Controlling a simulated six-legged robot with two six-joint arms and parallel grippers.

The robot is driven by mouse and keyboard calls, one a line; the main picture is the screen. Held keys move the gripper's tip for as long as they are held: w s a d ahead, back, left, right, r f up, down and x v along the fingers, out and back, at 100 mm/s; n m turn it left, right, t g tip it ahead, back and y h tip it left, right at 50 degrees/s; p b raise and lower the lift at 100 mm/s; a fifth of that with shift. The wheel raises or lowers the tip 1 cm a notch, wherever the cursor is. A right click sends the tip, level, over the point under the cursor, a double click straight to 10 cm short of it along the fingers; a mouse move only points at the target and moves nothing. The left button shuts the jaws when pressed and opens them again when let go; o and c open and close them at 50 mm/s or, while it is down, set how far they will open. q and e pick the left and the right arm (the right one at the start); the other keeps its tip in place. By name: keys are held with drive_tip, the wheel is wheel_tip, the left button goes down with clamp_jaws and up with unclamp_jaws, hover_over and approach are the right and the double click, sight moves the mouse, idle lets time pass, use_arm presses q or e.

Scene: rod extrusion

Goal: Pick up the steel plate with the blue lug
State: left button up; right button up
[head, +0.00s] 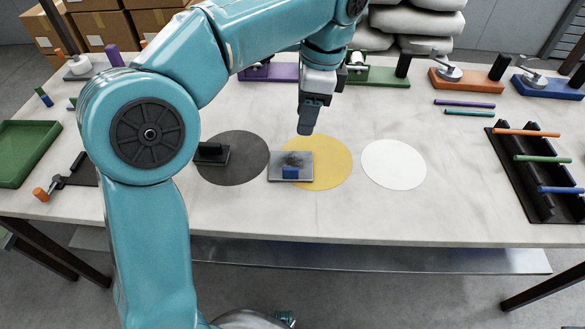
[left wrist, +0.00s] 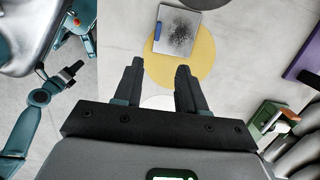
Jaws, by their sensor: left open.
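The steel plate with the blue lug (head: 303,161) lies flat on the table, partly on the yellow disc (head: 333,163) and partly over its left edge. Dark specks cover part of its top, and the blue lug (head: 290,173) stands at its near edge. The plate also shows at the top of the left wrist view (left wrist: 178,31), beyond the fingertips. My left gripper (head: 308,130) is above the table, behind the plate and apart from it. In the left wrist view its two fingers (left wrist: 160,66) are spread with nothing between them. My right gripper is not identifiable in the head view.
A white disc (head: 394,164) is bare. A black rack (head: 535,180) with coloured rods stands at right, a green tray (head: 22,150) at left. Coloured fixtures line the back.

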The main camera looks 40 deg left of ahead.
use_arm(q)
drive_tip(key=b, duration=0.3)
hover_over(291, 168)
drive_tip(key=d, duration=0.1)
drive_tip(key=f, duration=0.9)
drive_tip(key=shift+w+f, duration=0.15)
drive_tip(key=shift+w, duration=0.15)
drive_tip(key=f, duration=0.2)
drive_tip(key=f+b, duration=0.1)
drive_tip(key=f, duration=0.1)
drive_tip(key=a+f+b, duration=0.1)
drive_tip(key=f, duration=0.1)
drive_tip(key=shift+s+f, duration=0.1)
drive_tip(key=shift+s, duration=0.3)
clamp_jaws()
